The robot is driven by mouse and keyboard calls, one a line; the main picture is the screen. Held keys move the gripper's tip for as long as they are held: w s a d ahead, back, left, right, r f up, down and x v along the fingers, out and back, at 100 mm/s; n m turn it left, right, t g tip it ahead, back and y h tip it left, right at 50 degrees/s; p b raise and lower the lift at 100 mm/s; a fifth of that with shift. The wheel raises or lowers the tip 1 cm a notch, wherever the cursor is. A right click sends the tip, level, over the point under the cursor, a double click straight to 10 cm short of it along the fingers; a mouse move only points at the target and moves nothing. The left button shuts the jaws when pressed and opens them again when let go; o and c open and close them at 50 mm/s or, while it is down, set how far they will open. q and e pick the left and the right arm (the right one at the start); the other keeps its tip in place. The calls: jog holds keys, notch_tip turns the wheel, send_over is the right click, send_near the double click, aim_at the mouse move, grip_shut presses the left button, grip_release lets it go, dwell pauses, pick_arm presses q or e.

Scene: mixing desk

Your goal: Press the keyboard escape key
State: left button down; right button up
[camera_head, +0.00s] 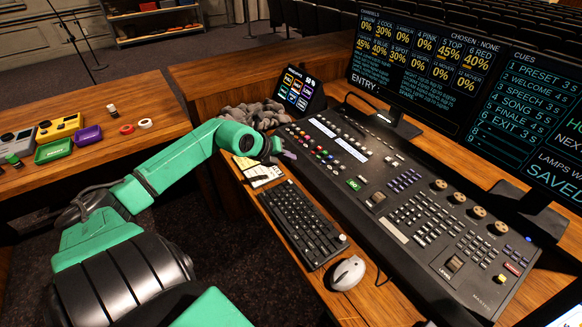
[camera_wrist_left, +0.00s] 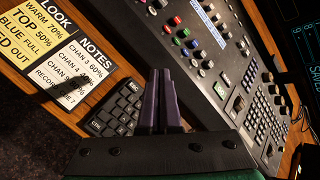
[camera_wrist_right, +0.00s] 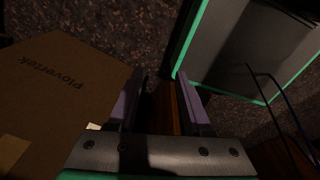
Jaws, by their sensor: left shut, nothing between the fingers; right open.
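The black keyboard (camera_head: 300,222) lies on the wooden desk in front of the mixing console. My left gripper (camera_head: 288,155) is shut and empty, over the console's front edge by the note cards. Its purple fingers (camera_wrist_left: 159,72) show together in the left wrist view, to the right of that key and seemingly above it; contact cannot be seen. My right gripper (camera_wrist_right: 160,90) is open and empty, away from the keyboard, and not seen in the head view.
The note cards (camera_head: 257,171) lie beyond the keyboard's far end. The console (camera_head: 420,215) fills the desk behind it. A small cue screen (camera_head: 297,88) stands beyond my left gripper. In the right wrist view a cardboard box (camera_wrist_right: 65,85) is at left.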

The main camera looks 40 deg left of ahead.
pick_arm(q)
jog(key=b, duration=0.5)
send_over(288, 185)
notch_tip(288, 185, down, 7)
jog(key=shift+d+r, duration=0.1)
jog(key=shift+r, duration=0.05)
jog(key=shift+f+b, duration=0.3)
jog(key=shift+f, duration=0.15)
jog(key=shift+r, duration=0.1)
dwell(0.9)
jog(key=shift+f, duration=0.45)
jog(key=shift+f, duration=0.3)
dwell(0.3)
dwell(0.4)
jog(key=shift+r+p, duration=0.55)
jog(key=shift+r, duration=0.2)
